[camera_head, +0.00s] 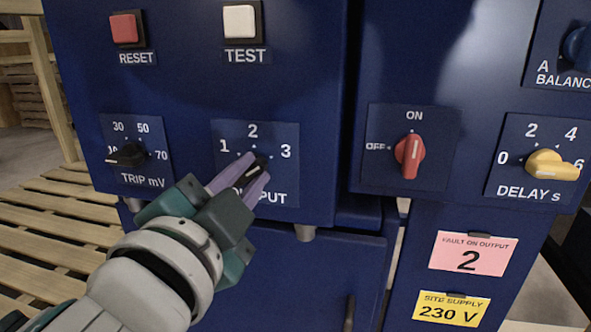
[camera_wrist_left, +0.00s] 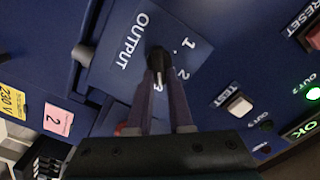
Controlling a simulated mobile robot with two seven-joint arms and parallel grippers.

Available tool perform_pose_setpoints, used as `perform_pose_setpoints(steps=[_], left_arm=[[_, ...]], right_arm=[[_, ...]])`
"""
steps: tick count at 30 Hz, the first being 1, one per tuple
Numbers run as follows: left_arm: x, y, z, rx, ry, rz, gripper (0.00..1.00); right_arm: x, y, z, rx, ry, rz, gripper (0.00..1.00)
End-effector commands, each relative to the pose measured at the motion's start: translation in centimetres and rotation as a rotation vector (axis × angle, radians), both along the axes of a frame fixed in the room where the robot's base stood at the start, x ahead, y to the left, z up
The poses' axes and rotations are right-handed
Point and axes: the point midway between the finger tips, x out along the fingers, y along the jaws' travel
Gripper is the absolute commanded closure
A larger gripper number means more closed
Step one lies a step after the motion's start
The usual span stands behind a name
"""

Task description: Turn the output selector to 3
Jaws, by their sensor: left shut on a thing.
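The output selector is a small black knob (camera_head: 259,163) on a blue plate (camera_head: 283,183) marked 1, 2, 3 and OUTPUT. The knob also shows in the left wrist view (camera_wrist_left: 157,58). My left gripper (camera_head: 243,176) reaches it from the lower left. Its two purple fingers are shut on the knob, one on each side. In the left wrist view the gripper (camera_wrist_left: 160,88) has the figure 3 between its fingers. The fingers partly cover the knob, so I cannot tell exactly where its pointer stands. My right gripper is not in view.
A black TRIP mV knob (camera_head: 128,155) is close on the left. A red ON/OFF knob (camera_head: 410,152) and a yellow DELAY knob (camera_head: 552,165) are on the right. RESET (camera_head: 124,29) and TEST (camera_head: 240,22) buttons sit above. A green lamp (camera_wrist_left: 313,93) by OUT 2 is lit.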

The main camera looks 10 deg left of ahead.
Motion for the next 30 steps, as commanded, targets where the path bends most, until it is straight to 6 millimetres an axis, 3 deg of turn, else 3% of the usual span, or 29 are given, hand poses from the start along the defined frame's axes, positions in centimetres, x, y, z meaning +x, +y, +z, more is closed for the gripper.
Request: perform_pose_setpoints(steps=[10,25,26,30], left_arm=[[0.01,-0.14,-0.04,0.121,-0.007,-0.002,1.00],[0.00,-0.15,-0.07,0.140,-0.007,-0.002,1.00],[0.00,-0.15,-0.07,0.140,-0.007,-0.002,0.79],[0.01,-0.13,-0.09,0.139,-0.007,-0.001,0.63]], right_arm=[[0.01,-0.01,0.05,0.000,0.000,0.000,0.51],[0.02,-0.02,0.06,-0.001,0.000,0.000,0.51],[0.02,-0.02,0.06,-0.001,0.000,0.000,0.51],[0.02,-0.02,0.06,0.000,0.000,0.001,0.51]])
